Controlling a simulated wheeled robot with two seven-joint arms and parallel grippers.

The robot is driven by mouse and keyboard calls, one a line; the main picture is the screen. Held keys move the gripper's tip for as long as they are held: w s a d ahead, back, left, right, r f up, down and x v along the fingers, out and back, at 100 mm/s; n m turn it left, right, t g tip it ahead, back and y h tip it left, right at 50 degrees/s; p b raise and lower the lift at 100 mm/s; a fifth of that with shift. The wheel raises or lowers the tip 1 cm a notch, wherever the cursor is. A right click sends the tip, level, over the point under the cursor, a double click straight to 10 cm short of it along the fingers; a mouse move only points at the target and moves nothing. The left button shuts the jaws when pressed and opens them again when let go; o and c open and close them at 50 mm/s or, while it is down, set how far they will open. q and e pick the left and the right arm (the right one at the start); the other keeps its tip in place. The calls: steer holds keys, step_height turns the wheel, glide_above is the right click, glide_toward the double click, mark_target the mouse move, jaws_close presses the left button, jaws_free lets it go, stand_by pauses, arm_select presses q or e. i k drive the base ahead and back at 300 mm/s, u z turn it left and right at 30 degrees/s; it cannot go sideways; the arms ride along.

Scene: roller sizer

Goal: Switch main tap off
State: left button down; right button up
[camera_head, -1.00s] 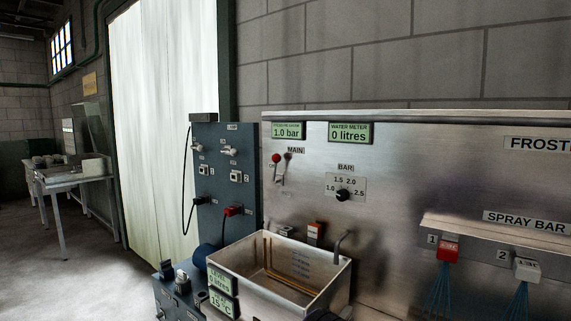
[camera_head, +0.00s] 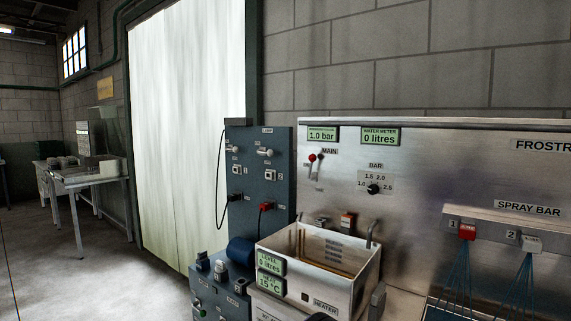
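The main tap (camera_head: 313,163) is a small lever with a red knob under the MAIN label, on the steel panel (camera_head: 460,165). Its lever leans, with the red knob at the upper left end; its exact setting is too small to read. Above it, the pressure display (camera_head: 322,134) reads 1.0 bar and the water meter display (camera_head: 380,137) reads 0 litres. Neither of my grippers is in view.
A steel basin (camera_head: 338,262) stands below the tap, with level and temperature displays on its front. A blue-grey switch panel (camera_head: 259,180) with a red plug is to the left. A spray bar (camera_head: 515,214) juts out at right. Open floor lies at left.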

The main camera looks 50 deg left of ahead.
mark_target(312, 158)
steer(key=u, duration=0.8)
